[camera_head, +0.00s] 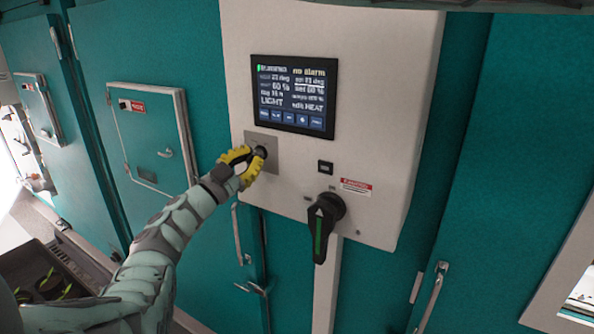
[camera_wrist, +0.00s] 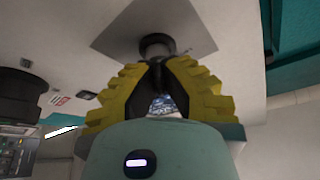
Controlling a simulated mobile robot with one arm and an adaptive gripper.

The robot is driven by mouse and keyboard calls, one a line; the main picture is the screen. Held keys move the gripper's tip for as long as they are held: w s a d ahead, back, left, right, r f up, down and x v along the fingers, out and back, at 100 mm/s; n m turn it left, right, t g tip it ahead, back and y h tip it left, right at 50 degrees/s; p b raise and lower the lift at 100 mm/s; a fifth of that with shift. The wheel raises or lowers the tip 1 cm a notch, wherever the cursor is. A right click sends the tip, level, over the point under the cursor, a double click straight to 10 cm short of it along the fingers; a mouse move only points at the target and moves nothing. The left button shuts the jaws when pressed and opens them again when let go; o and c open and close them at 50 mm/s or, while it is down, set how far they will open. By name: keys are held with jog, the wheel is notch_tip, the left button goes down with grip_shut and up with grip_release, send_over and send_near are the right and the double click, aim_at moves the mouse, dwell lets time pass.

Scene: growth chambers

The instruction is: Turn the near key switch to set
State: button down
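The near key switch (camera_head: 261,152) is a dark round switch on a square grey metal plate (camera_head: 272,165), at the left of the white control panel below its screen. In the wrist view the black switch (camera_wrist: 156,44) stands out from the plate (camera_wrist: 112,40). My gripper (camera_head: 254,157) has yellow ridged fingers and is at the switch. In the wrist view its fingertips (camera_wrist: 158,68) come together on the dark key part just in front of the collar. The fingers hide most of the key, so its angle and any position labels cannot be read.
The screen (camera_head: 295,95) above shows "no alarm". A black rotary handle (camera_head: 326,222) with a green stripe sits lower right, near a small black display (camera_head: 325,167) and a red-white label (camera_head: 356,187). Teal chamber doors (camera_head: 150,130) with latches flank the panel. A dark plant tray (camera_head: 50,285) is lower left.

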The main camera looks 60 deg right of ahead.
dwell(0.3)
jog(key=c, duration=1.1)
grip_release()
jog(key=shift+c, duration=0.2)
jog(key=v, duration=1.2)
